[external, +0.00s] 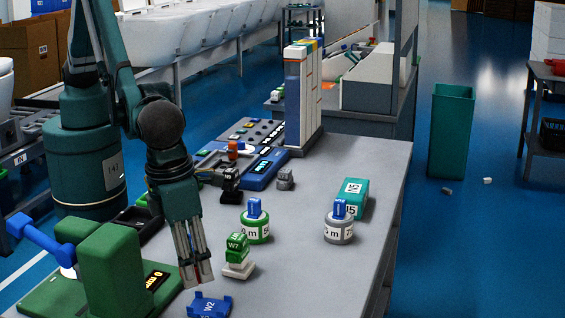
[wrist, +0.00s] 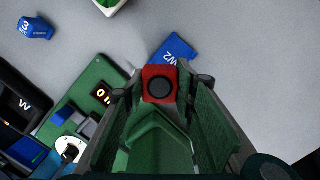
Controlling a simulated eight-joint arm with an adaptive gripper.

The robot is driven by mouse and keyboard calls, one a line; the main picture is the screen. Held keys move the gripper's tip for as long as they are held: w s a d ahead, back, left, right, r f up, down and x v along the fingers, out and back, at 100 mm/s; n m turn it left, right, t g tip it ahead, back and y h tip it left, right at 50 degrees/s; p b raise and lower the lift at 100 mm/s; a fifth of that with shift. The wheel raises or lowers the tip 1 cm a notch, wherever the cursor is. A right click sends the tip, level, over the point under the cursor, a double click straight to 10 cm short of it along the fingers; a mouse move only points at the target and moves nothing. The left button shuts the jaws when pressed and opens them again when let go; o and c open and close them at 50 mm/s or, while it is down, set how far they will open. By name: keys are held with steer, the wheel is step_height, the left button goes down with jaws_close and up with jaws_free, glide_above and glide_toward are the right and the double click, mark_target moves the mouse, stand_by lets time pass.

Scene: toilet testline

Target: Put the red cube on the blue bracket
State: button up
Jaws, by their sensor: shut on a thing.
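The red cube (wrist: 160,84) has a dark round mark on its face and sits between my fingertips in the wrist view. My gripper (external: 198,282) is shut on it and points down over the near part of the table; the fingers hide most of the cube in the external view. The blue bracket (external: 209,305), marked W2, lies on the table just below and in front of the fingertips. In the wrist view the bracket (wrist: 174,51) shows just beyond the cube, partly hidden by it. The height gap between cube and bracket is hard to tell.
A green stamp-like block (external: 237,251) marked W7 stands close to the right of my gripper. A green scale-like device (external: 112,265) stands to the left. Two round weights, green-white (external: 255,228) and grey-white (external: 339,230), stand farther back. The table's right front is clear.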

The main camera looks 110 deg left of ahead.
steer(key=shift+f, duration=0.1)
steer(key=shift+f, duration=1.75)
steer(key=shift+f+b, duration=0.5)
steer(key=o, duration=0.9)
steer(key=shift+r, duration=0.1)
steer(key=shift+r+p, duration=0.45)
steer(key=r, duration=0.8)
steer(key=s+d+r, duration=0.1)
steer(key=r, duration=0.3)
